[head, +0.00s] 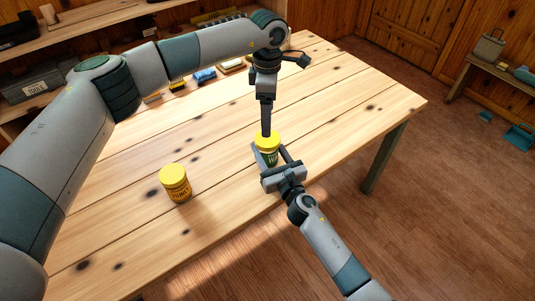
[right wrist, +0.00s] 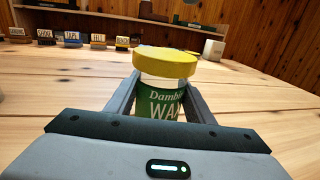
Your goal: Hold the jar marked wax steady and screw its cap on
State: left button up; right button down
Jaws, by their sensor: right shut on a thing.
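The jar marked wax (head: 271,159) stands upright near the table's front edge. Its green label also shows in the right wrist view (right wrist: 166,106). A yellow cap (right wrist: 165,61) sits on the jar's mouth; I cannot tell how tightly. My right gripper (head: 269,161) is shut on the jar's body, one finger on each side. My left gripper (head: 266,133) points straight down at the cap from above in the head view. Its fingers overlap there, so their opening and any contact with the cap are unclear.
A yellow-capped jar (head: 175,184) stands to the left on the wooden table (head: 130,219). Small coloured blocks (head: 205,76) line the table's back edge. A grey toolbox (head: 34,83) is on the shelving at left. The tabletop between the two jars is clear.

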pick_arm(q)
jog(key=n, duration=0.7)
jog(key=shift+n, duration=0.4)
jog(key=n, duration=1.1)
jog(key=shift+n, duration=0.3)
jog(key=n, duration=1.1)
